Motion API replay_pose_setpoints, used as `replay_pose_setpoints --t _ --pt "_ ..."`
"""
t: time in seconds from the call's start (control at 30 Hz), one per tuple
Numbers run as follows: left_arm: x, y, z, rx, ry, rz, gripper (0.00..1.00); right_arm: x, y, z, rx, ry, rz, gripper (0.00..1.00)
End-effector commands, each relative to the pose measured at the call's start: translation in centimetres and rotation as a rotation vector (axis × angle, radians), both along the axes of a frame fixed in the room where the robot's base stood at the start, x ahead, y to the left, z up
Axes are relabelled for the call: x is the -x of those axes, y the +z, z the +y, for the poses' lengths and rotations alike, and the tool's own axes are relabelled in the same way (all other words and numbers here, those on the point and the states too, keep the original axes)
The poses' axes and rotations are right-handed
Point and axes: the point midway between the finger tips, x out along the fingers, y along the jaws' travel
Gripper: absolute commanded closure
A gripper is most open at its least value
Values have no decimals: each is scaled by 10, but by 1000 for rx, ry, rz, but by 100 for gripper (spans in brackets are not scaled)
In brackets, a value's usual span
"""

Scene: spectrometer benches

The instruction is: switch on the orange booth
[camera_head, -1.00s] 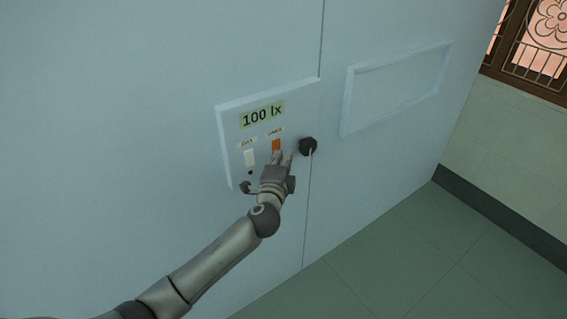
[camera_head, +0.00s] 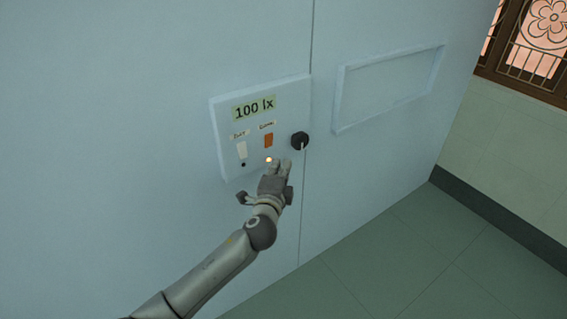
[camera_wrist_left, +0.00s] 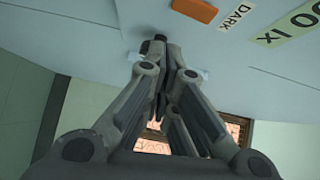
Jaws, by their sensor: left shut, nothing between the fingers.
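The booth panel (camera_head: 222,140) is a pale plate on the blue-grey wall, with a "100 lx" label (camera_head: 254,108) at its top. Its orange switch (camera_head: 268,141) sits right of a white switch (camera_head: 241,150). A small lamp (camera_head: 268,160) below the orange switch glows. The dot (camera_head: 243,165) below the white switch is dark. My left gripper (camera_head: 281,164) is shut and empty, just below and right of the orange switch and apart from it. In the left wrist view the orange switch (camera_wrist_left: 196,10) shows beside a "DARK" label (camera_wrist_left: 236,17), beyond the fingers.
A framed recess (camera_head: 390,88) lies further right. The tiled floor (camera_head: 390,260) is clear. A grilled window (camera_head: 530,45) is at the far right.

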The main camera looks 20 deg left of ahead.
Motion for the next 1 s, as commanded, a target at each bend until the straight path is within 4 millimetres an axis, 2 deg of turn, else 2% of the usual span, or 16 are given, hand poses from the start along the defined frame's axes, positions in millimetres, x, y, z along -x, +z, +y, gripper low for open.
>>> replay_pose_setpoints --t 0.23,0.4,0.6,1.0 --pt "40 -7 -5 1 -2 2 100 -15 -6 25 -31 -7 -23 60" --pt "61 -8 -7 0 0 1 100 -14 -9 27 -33 -7 -23 60" --pt "71 -7 -8 -1 0 0 100 -11 -10 21 -26 -5 -17 60" --pt "72 -7 -8 -1 0 0 100 -8 -10 15 -18 -3 -12 60"
